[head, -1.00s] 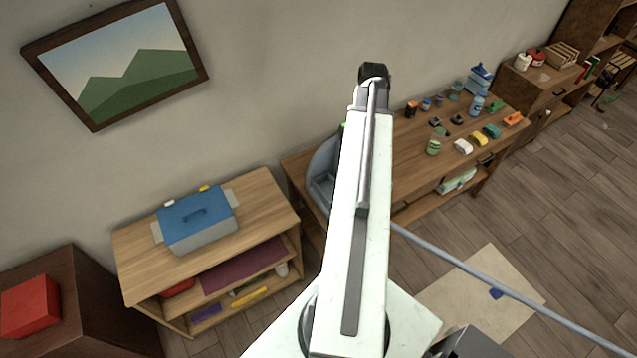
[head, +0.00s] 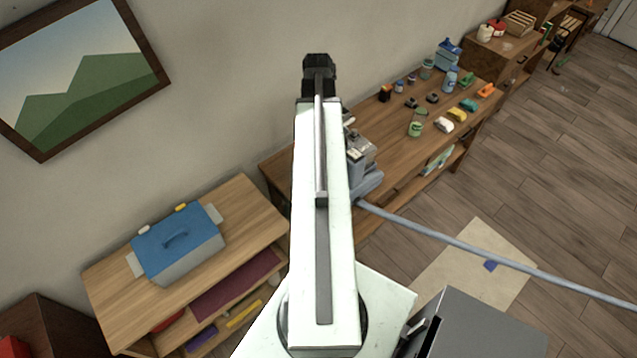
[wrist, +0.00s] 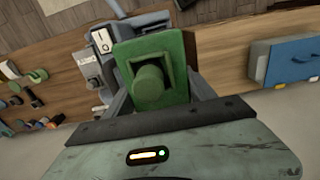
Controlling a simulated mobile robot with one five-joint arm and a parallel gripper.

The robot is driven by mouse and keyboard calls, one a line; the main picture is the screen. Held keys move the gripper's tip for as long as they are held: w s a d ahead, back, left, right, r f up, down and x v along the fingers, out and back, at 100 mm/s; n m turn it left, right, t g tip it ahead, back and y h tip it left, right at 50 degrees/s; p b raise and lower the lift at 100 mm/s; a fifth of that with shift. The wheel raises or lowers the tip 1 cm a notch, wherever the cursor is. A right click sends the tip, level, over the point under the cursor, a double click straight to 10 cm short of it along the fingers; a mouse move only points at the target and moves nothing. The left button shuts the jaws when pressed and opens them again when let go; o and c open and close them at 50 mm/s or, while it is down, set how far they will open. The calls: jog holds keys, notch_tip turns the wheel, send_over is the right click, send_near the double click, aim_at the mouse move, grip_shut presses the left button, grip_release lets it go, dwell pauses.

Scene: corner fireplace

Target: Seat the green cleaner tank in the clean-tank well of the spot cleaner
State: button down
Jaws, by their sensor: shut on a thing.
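The green cleaner tank (wrist: 158,92) fills the middle of the wrist view, with a round cap-like knob facing the camera. My gripper (wrist: 160,98) is shut on it, with a grey finger on either side. The grey spot cleaner (wrist: 103,38) shows beyond the tank in the wrist view, partly covered by it. In the head view the spot cleaner (head: 364,172) stands on the long wooden bench, half hidden behind my arm. The clean-tank well cannot be made out. Neither the tank nor the fingertips show clearly in the head view.
The long bench (head: 390,140) carries several small bottles and coloured items on its right part. A grey hose (head: 450,240) runs from the cleaner across the floor area. A blue-lidded box (head: 178,240) sits on the lower shelf unit (head: 110,285) at left.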

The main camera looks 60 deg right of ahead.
notch_tip(320, 180, down, 22)
jog(key=b, duration=1.9)
jog(key=shift+s+r+b, duration=0.15)
jog(key=shift+b, duration=0.25)
jog(key=shift+c, duration=1.6)
grip_release()
jog(key=shift+r, duration=0.15)
notch_tip(320, 180, up, 12)
jog(key=p, duration=1.2)
jog(key=shift+r+p, duration=0.15)
jog(key=shift+p, duration=0.15)
